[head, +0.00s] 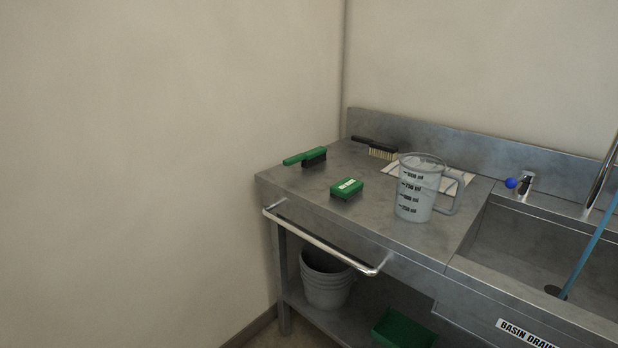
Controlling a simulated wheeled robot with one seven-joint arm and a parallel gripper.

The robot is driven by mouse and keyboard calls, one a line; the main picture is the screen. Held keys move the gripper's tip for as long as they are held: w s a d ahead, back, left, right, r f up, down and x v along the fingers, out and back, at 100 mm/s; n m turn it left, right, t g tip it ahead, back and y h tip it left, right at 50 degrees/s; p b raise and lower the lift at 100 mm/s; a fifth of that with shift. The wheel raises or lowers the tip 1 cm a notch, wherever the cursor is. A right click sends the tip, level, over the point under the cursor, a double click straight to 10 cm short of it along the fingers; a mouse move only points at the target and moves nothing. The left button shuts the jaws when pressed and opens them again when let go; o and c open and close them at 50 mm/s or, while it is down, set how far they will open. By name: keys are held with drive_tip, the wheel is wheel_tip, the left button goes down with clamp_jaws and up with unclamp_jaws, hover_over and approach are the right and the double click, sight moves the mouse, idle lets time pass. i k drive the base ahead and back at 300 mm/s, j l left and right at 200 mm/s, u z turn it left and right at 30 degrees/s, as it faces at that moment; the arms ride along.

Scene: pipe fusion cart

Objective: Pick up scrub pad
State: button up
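The scrub pad looks to be the small green block (346,188) with a pale label on top. It lies flat on the steel counter (300,190), near its front left part. A clear measuring jug stands to its right and a green-handled brush lies behind it to the left, both apart from it. My gripper is not in the head view.
The measuring jug (416,190) stands close to the sink basin (540,245). The green-handled brush (306,157) and a black-handled brush (375,148) lie farther back. A rail (325,248) runs along the counter front. A bucket (325,280) and green bin (400,330) sit below.

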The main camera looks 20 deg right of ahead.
sight(346, 189)
drive_tip(key=i+j+z, duration=0.3)
drive_tip(key=j, duration=0.3)
drive_tip(key=i+j+z, duration=0.1)
drive_tip(key=i+j, duration=0.15)
drive_tip(key=i+j+z, duration=0.15)
drive_tip(key=j, duration=0.25)
drive_tip(key=i+j+z, duration=0.15)
drive_tip(key=j, duration=0.25)
